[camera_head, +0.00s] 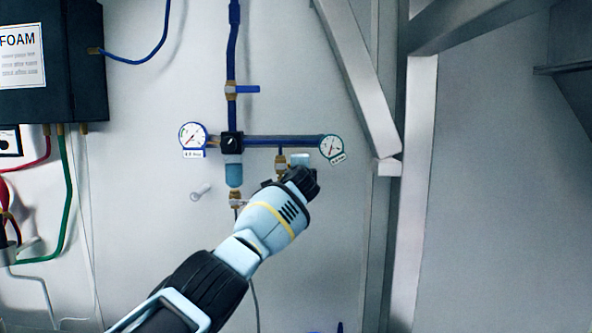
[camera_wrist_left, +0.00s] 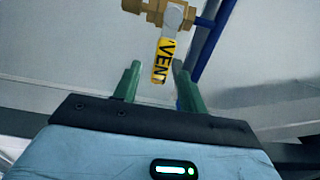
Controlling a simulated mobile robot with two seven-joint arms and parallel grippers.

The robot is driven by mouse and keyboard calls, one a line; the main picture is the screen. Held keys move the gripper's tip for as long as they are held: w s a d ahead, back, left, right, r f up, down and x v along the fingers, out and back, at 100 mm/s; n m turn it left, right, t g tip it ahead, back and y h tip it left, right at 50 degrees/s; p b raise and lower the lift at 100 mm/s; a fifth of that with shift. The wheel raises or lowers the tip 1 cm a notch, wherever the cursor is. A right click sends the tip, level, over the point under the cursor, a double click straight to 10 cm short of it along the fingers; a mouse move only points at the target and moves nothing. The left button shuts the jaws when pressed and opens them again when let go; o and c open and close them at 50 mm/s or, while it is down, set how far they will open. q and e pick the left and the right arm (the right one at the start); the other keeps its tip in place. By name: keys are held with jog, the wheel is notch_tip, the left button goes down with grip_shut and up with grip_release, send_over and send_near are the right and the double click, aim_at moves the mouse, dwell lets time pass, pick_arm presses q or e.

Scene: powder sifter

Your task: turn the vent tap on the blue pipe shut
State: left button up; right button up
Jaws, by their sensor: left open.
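The blue pipe (camera_head: 277,141) runs across the wall between two round gauges. In the left wrist view the vent tap is a brass body (camera_wrist_left: 150,8) with a lever in a yellow sleeve (camera_wrist_left: 163,62) marked with black letters starting "VEN". The lever hangs between the green fingertips of my left gripper (camera_wrist_left: 158,72), with a gap on each side. That gripper is open. In the head view my left gripper (camera_head: 302,168) is just below the pipe's right part and hides most of the tap. My right gripper is out of view.
Another tap with a blue lever (camera_head: 242,89) is on the upright pipe above. The left gauge (camera_head: 192,136) and right gauge (camera_head: 331,147) flank the pipe. A metal post (camera_head: 412,190) stands to the right. A black FOAM box (camera_head: 50,60) hangs at upper left.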

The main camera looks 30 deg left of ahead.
pick_arm(q)
jog(key=shift+p+v, duration=0.45)
jog(key=shift+v, duration=2.3)
